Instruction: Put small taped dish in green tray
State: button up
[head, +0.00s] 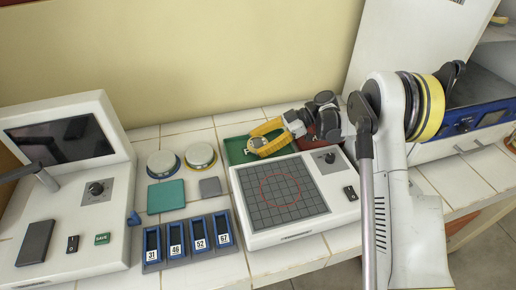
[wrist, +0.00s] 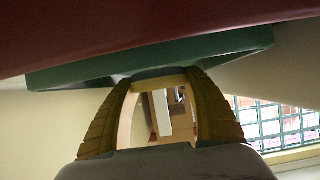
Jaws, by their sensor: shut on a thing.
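The green tray (head: 235,148) lies at the back of the bench, behind the gridded device; its edge also crosses the upper part of the wrist view (wrist: 150,60). My gripper (head: 254,144), with yellow fingers, is low at the tray, reaching in from the right. In the wrist view its fingers (wrist: 162,76) curve together at the tray's edge. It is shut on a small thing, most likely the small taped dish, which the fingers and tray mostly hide. I cannot tell whether it touches the tray floor.
A red tray (head: 311,143) lies right of the green one, partly behind my arm. The gridded device (head: 283,193) stands in front. Two round lidded dishes (head: 162,163) (head: 200,156) stand to the left, near a teal block (head: 166,195) and a numbered blue rack (head: 188,240).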

jog(key=shift+f, duration=0.45)
jog(key=shift+r, duration=0.15)
jog(key=o, duration=0.9)
jog(key=shift+o, duration=0.2)
